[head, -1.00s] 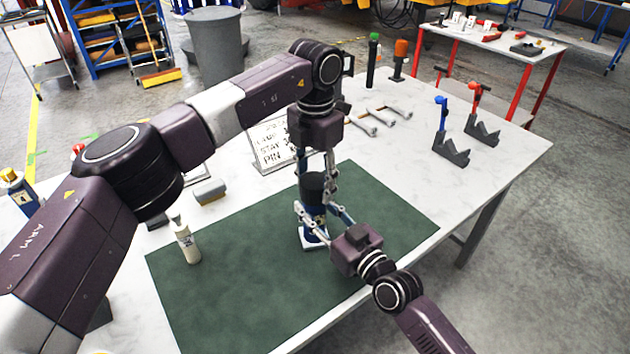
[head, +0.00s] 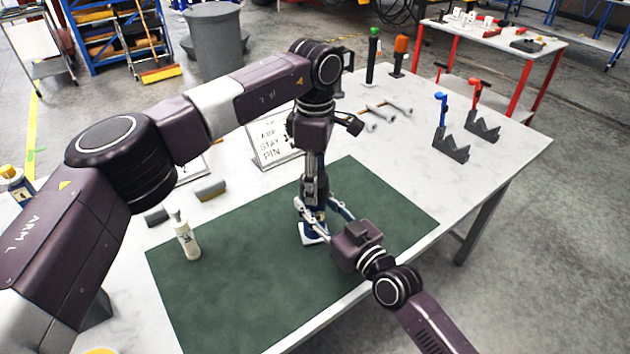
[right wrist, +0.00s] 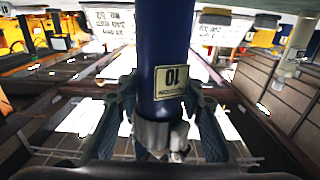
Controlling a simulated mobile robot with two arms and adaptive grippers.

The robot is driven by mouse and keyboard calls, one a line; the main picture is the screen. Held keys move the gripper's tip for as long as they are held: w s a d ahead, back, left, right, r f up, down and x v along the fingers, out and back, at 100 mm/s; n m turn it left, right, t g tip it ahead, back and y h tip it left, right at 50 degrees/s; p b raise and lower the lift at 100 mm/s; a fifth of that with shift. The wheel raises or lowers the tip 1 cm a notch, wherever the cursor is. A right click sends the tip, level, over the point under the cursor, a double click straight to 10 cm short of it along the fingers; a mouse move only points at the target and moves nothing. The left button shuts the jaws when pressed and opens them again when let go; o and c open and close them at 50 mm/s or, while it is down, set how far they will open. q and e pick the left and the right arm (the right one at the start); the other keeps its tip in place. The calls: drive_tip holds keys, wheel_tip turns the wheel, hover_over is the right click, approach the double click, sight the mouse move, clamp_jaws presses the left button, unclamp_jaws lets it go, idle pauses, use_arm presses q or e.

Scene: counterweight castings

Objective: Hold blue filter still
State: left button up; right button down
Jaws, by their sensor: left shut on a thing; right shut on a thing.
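The blue filter (head: 314,232) stands upright on the green mat (head: 235,280) in the head view, mostly hidden by both grippers. Its blue body with a pale label also shows large in the right wrist view (right wrist: 170,45). My right gripper (head: 322,212) is shut on the filter's body from the front right, one finger on each side. My left gripper (head: 313,200) points straight down from above and is shut around the dark cap at the filter's top. The cap itself is hidden behind its fingers now.
A white bottle (head: 187,238) stands on the mat at left. A sign (head: 272,138) stands behind the mat, with a grey-yellow block (head: 210,189) to its left. Wrenches (head: 378,115) and dark holders (head: 450,145) are further back. The mat's right part is clear.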

use_arm(q)
drive_tip(key=m, duration=0.5)
drive_tip(key=shift+m, duration=0.3)
drive_tip(key=m, duration=0.5)
drive_tip(key=shift+a, duration=0.15)
drive_tip(key=m, duration=0.5)
drive_tip(key=shift+m, duration=0.3)
drive_tip(key=m, duration=0.4)
drive_tip(key=shift+a, duration=0.1)
drive_tip(key=o, duration=0.9)
drive_tip(key=shift+o, duration=0.2)
